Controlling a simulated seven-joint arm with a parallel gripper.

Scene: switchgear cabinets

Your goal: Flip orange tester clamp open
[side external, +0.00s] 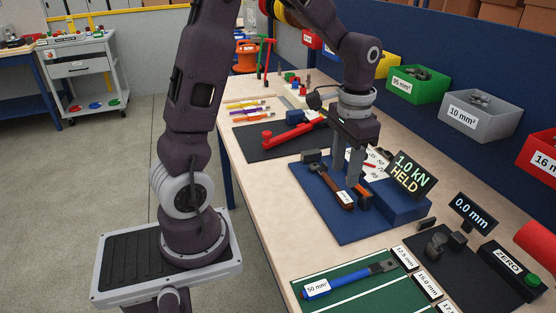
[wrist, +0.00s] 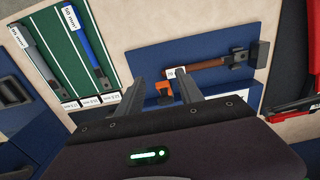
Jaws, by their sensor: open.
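The orange tester clamp (wrist: 164,91) sits on the blue tester mat, between my fingers as seen in the wrist view. A bit of its orange also shows in the side view (side external: 364,188), just beside my fingers. My gripper (wrist: 158,88) is open and points down over the tester; in the side view (side external: 346,178) its fingers hang close to the clamp. I cannot tell whether they touch it. A brown-handled part with a white tag (wrist: 205,65) lies on the mat next to the clamp. The tester display (side external: 410,173) reads "1.0 kN HELD".
A green mat (side external: 375,295) with a blue-handled tool (side external: 345,281) lies nearer the front. A gauge display (side external: 474,212) reads "0.0 mm". A black mat with a red tool (side external: 290,133) lies behind. Bins, including a green one (side external: 416,85), line the blue back wall.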

